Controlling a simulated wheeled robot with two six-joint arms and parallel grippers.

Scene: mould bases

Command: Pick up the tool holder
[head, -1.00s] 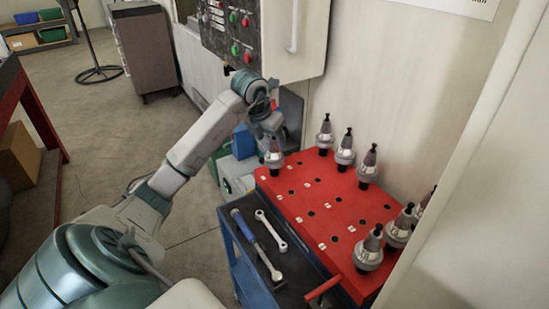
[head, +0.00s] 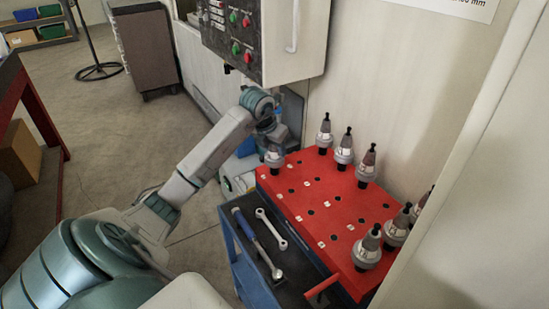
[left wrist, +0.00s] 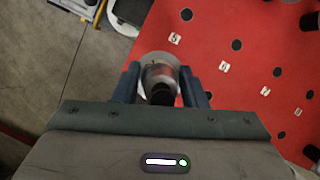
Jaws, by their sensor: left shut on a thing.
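A grey metal tool holder (head: 274,158) stands upright at the far left corner of the red rack plate (head: 322,222). My left gripper (head: 271,138) is around its upper part from above, shut on it. In the left wrist view the tool holder (left wrist: 160,72) sits between the two dark fingers (left wrist: 161,88), with its round flange showing beyond them. Whether it still rests in its hole is hidden. My right gripper is not in view.
Other tool holders stand along the rack's back, such as one (head: 344,152), and at its right end, such as another (head: 367,248). Wrenches (head: 258,245) lie on the cart's dark ledge. The machine's control panel (head: 235,35) hangs behind my left arm. The rack's middle holes are empty.

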